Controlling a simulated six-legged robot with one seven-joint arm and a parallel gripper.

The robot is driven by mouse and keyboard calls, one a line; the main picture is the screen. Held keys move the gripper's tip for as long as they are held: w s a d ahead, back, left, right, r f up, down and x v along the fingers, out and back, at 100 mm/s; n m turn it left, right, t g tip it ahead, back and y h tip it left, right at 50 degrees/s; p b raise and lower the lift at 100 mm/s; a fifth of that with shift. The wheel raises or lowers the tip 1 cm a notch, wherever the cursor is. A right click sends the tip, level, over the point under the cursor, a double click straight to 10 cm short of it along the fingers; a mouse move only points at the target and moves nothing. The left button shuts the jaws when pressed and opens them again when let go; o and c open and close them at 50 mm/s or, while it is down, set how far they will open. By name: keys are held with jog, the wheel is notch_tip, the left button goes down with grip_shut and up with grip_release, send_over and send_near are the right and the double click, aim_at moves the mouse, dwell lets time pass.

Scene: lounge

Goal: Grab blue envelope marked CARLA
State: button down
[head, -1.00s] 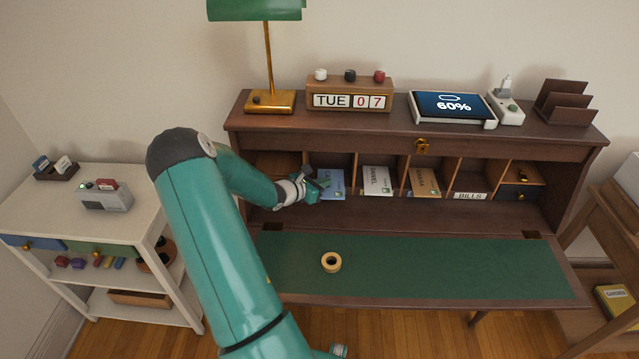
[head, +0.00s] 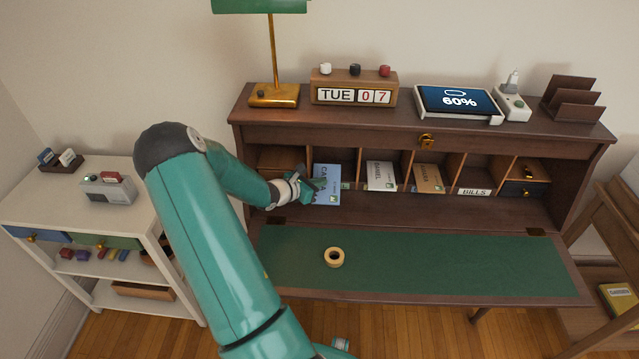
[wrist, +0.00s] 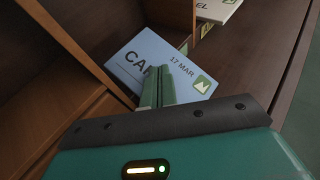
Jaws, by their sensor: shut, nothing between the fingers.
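The blue envelope (head: 328,194) sticks out of a pigeonhole of the desk, second from the left. In the wrist view it (wrist: 148,48) lies tilted, showing "CA", "17 MAR" and a green stamp; my fingers hide the rest of the name. My gripper (head: 313,187) is at the envelope's left edge in the head view. In the wrist view my gripper's fingers (wrist: 165,72) are together in front of the envelope's face, with nothing held between them. I cannot tell whether they touch it.
A white envelope marked DANIEL (head: 381,175) and a tan envelope (head: 428,178) stand in the pigeonholes to the right. Wooden dividers (head: 357,170) separate the slots. A tape roll (head: 334,257) lies on the otherwise clear green desktop (head: 440,265).

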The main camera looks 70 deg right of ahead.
jog(key=shift+r, duration=0.55)
jog(key=shift+w+r, duration=0.1)
jog(key=shift+r, duration=0.05)
